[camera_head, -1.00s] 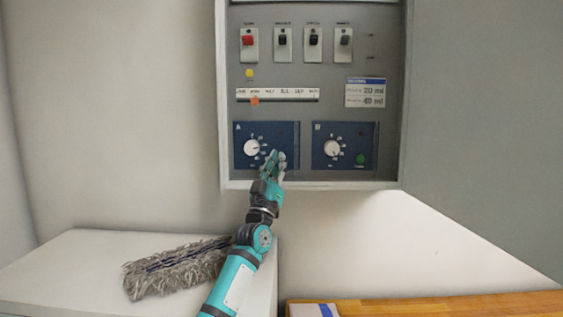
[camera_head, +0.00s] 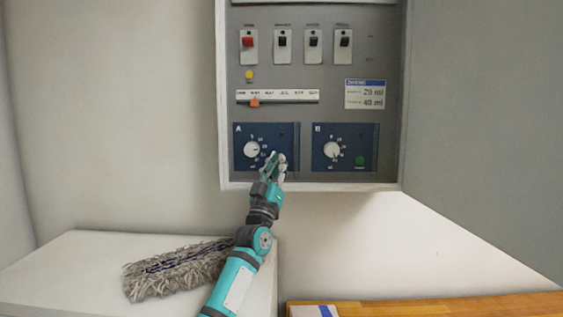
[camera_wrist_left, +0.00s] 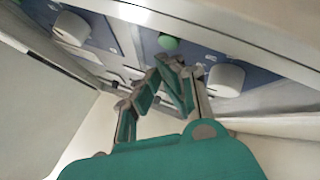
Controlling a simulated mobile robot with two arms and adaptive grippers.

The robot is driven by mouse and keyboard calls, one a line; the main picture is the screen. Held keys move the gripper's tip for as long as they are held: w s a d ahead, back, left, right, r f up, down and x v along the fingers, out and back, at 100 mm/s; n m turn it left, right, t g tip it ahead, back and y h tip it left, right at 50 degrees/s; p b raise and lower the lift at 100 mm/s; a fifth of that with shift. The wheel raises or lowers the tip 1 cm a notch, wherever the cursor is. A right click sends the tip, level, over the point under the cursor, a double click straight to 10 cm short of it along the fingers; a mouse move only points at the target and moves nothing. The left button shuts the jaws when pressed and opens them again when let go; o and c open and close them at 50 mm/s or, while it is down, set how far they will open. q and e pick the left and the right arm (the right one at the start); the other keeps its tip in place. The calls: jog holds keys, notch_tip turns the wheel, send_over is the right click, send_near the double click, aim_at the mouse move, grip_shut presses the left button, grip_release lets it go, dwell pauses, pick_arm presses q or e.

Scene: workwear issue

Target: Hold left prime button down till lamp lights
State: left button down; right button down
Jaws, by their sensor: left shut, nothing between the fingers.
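Blue panel A (camera_head: 240,162) has a white dial (camera_head: 251,149) at its left. My left gripper (camera_head: 272,157) is shut and empty in front of the panel's lower right part and hides its button in the head view. In the left wrist view, the green left prime button (camera_wrist_left: 169,42) shows just beyond my shut fingertips (camera_wrist_left: 168,62); I cannot tell whether they touch it. A small dark spot (camera_head: 281,135), possibly the lamp, shows no light at the panel's upper right. Panel B (camera_head: 318,162) has its own dial (camera_head: 332,149) and green button (camera_head: 360,160). My right gripper is not in view.
The grey cabinet's bottom rim (camera_head: 320,186) juts out below the panels. Above are several switches, one red (camera_head: 248,42), a yellow round piece (camera_head: 249,75) and a slider strip (camera_head: 290,96). A grey mop head (camera_head: 180,270) lies on the white surface (camera_head: 70,260) below.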

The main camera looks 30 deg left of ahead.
pick_arm(q)
jog(key=shift+w+a+b, duration=0.2)
jog(key=shift+w+b, duration=0.15)
jog(key=shift+w, duration=0.05)
jog(key=shift+w+a+b, duration=0.25)
jog(key=shift+w+b, duration=0.05)
dwell(0.8)
jog(key=shift+d, duration=0.1)
dwell(3.2)
jog(key=shift+s+d+p, duration=0.35)
jog(key=shift+s+p, duration=0.15)
jog(key=shift+s, duration=0.2)
